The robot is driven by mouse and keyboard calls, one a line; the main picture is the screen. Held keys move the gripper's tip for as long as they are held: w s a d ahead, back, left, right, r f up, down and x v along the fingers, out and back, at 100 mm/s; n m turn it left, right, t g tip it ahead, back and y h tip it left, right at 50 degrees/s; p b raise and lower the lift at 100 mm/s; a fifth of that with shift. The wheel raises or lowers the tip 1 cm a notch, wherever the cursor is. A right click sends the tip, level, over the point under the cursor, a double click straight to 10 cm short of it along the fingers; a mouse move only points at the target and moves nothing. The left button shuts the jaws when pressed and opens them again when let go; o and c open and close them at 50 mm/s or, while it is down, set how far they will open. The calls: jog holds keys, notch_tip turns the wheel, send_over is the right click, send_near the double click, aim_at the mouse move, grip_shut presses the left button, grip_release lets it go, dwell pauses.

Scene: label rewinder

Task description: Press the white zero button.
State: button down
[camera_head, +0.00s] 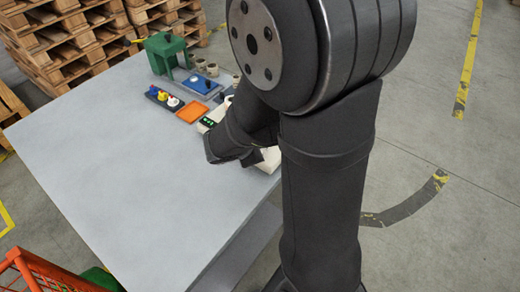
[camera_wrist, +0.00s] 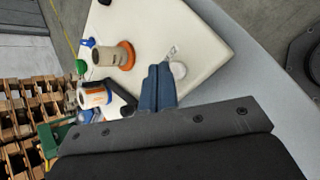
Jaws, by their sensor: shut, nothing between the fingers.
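A round white button (camera_wrist: 178,70) sits on the cream top of the rewinder (camera_wrist: 190,30) in the wrist view. My gripper (camera_wrist: 158,67) has its two blue-grey fingers together with nothing between them. The fingertips are just left of the white button in the picture; I cannot tell whether they touch it. In the head view, my arm hides most of the cream rewinder (camera_head: 270,160), and the button and fingertips cannot be made out.
On the rewinder are a beige roll on an orange disc (camera_wrist: 126,55), a green knob (camera_wrist: 80,67) and a blue knob (camera_wrist: 88,42). A control strip (camera_head: 164,97), orange tray (camera_head: 192,112), blue plate (camera_head: 201,84) and green stand (camera_head: 165,50) stand at the back. The table's (camera_head: 130,170) front left is clear.

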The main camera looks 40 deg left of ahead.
jog(key=shift+r, duration=0.3)
jog(key=shift+r, duration=2.5)
jog(key=shift+r, duration=1.9)
